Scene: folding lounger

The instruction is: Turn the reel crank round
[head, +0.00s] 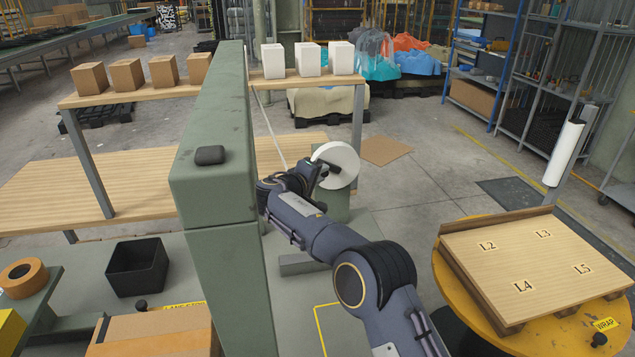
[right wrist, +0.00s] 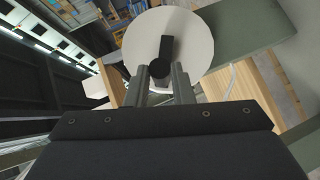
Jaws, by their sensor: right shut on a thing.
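The reel (head: 341,154) is a white disc on a green-grey stand, just beyond the tall green post in the head view. In the right wrist view the disc (right wrist: 190,32) faces the camera. Its black crank (right wrist: 167,47) runs from near the disc's middle down to a round dark knob. My right gripper (head: 317,171) is at the face of the reel. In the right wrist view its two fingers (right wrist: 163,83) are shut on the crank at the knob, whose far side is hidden. My left gripper is not in view.
The tall green post (head: 213,133) stands close left of my right arm. Behind it, a wooden shelf (head: 225,87) carries brown and white boxes. A yellow round table (head: 455,290) with a wooden board (head: 535,262) is at the right. A black bin (head: 137,267) sits at the lower left.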

